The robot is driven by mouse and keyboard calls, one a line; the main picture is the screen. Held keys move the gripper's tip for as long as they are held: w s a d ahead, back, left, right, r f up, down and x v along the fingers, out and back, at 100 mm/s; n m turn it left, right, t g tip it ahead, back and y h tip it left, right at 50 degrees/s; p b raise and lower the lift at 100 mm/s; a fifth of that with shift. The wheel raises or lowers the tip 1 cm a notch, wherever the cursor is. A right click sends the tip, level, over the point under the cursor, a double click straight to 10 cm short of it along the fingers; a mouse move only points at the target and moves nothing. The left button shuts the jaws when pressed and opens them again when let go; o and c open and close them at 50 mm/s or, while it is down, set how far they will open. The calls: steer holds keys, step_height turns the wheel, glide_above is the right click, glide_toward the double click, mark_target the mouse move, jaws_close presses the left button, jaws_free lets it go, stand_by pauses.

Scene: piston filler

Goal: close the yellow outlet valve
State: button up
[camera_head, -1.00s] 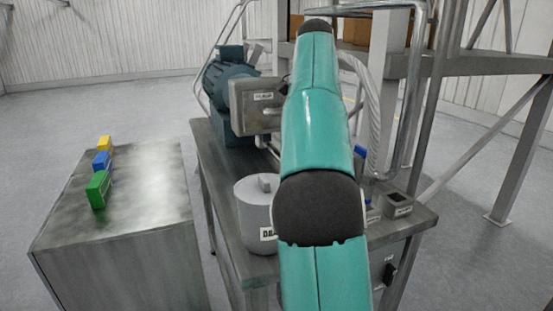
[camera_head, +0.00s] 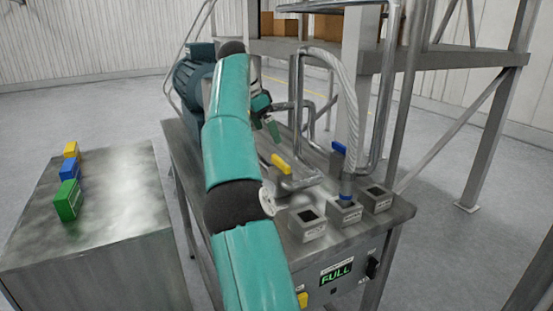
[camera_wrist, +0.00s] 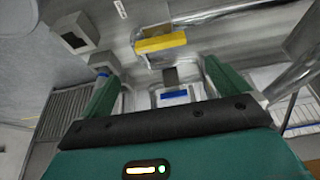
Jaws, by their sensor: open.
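The yellow outlet valve handle (camera_head: 281,163) sits on a metal pipe fitting on the machine table, right of my arm. It also shows in the wrist view (camera_wrist: 160,43), lying crosswise beyond the fingertips at the upper middle. My gripper (camera_head: 267,117) is above and slightly left of the yellow handle in the head view. Its two green fingers (camera_wrist: 160,83) are spread apart with nothing held between them. The handle and the fingers appear apart. My arm hides part of the table and the machine's left side.
A blue handle (camera_head: 339,148) stands right of the yellow one, near a ribbed hose (camera_head: 347,95). Several square grey sockets (camera_head: 307,225) line the table's front right. A panel display (camera_head: 337,274) reads FULL. Yellow, blue and green blocks (camera_head: 68,200) lie on the left cabinet.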

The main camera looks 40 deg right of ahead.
mark_target(280, 160)
steer(key=x, duration=1.1)
steer(key=shift+d+f, duration=0.1)
steer(key=shift+f, duration=0.05)
steer(key=shift+c, duration=0.4)
steer(key=c, duration=0.6)
